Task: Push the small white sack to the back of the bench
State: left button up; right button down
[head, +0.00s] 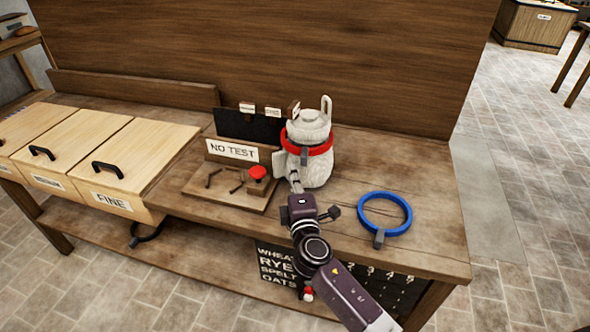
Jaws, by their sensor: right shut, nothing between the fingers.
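The small white sack (311,172) stands upright on the bench (340,228), right of the "NO TEST" stand. A red ring (322,149) with a grey clip is around its upper part, and its tied top sticks up above the ring. My right gripper (293,178) is shut and empty. Its tips are at the lower front left of the sack and overlap it in the picture; I cannot tell if they touch it. My left gripper is not in view.
A blue ring (385,213) lies on the bench right of my arm. The "NO TEST" stand (231,151) with a red button (257,172) is left of the sack. Light wooden drawers (115,165) fill the left side. A tall wooden panel (400,60) rises behind the bench.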

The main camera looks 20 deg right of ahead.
jog(key=shift+w+d, duration=0.25)
jog(key=shift+d, duration=0.1)
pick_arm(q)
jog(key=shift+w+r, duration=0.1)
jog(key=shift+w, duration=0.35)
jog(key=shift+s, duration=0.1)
